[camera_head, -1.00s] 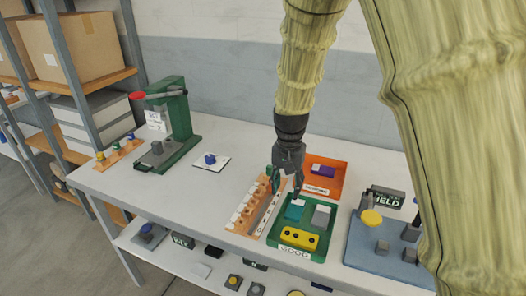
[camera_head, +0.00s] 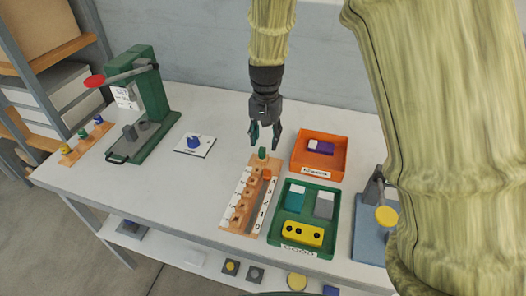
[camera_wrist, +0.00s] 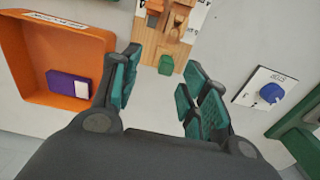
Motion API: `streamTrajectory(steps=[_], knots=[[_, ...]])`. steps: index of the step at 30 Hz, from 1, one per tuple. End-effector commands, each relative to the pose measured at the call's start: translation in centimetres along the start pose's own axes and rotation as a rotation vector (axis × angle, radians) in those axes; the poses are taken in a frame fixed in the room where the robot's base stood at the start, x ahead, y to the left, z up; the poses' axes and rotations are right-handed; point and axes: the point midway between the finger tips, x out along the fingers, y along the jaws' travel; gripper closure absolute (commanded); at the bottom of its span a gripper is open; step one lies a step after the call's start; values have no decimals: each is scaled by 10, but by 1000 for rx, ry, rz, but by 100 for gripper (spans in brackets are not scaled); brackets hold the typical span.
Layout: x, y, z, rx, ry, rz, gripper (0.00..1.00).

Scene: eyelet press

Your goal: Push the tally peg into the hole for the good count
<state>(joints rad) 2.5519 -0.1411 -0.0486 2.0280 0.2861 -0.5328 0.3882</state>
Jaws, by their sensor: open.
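The tally board (camera_head: 228,212) is a wooden strip with a row of holes and white labels, lying left of the green tray. A green peg (camera_head: 262,153) stands upright at its far end; the wrist view shows this peg (camera_wrist: 166,66) too. A small orange piece (camera_head: 267,174) sits on the board, nearer than the green peg. My gripper (camera_head: 264,146) is open and empty, with its fingers pointing down just above and behind the green peg. In the wrist view the open fingers (camera_wrist: 157,88) have the green peg beyond the gap between them. Which hole is for the good count is unreadable.
The green tray (camera_head: 333,240) labelled GOOD holds several blocks. Behind it is an orange tray (camera_head: 340,170) with a purple and white block. A green press (camera_head: 150,100) and a card with a blue piece (camera_head: 194,143) stand left. Clear table lies between card and board.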

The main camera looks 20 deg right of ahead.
Motion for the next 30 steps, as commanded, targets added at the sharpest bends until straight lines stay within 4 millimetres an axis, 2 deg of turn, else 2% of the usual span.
streamTrajectory(steps=[8, 18, 29, 30], knots=[[21, -6, -4, -2, -10, 6, 55], [57, -7, -3, -3, -10, 6, 55], [62, -7, -3, -3, -8, 5, 55], [62, -7, -3, -3, -8, 5, 63]])
